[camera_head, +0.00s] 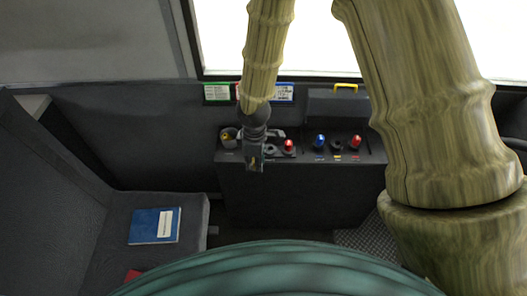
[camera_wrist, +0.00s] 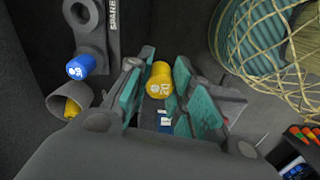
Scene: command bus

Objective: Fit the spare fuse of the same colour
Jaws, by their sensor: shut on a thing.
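My gripper (camera_head: 254,163) hangs in front of the console's left part. In the wrist view my gripper (camera_wrist: 155,100) has its teal-padded fingers shut on a yellow fuse (camera_wrist: 160,80), with a white mark on its end. The head view shows a blue fuse (camera_head: 320,141) and a red fuse (camera_head: 355,141) upright on the console, with a dark round socket (camera_head: 337,146) between them that shows no coloured fuse. A small yellowish mark lies below that socket. Another red fuse (camera_head: 289,145) stands further left. The wrist view shows a blue fuse (camera_wrist: 82,67) beside a "SPARE" label (camera_wrist: 112,14).
A grey cup (camera_wrist: 65,100) with something yellow inside stands at the console's left end. A dark box (camera_head: 337,107) with a yellow handle is behind the fuses. A blue booklet (camera_head: 154,226) lies on the seat. Netting (camera_wrist: 258,40) shows at the wrist view's upper right.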

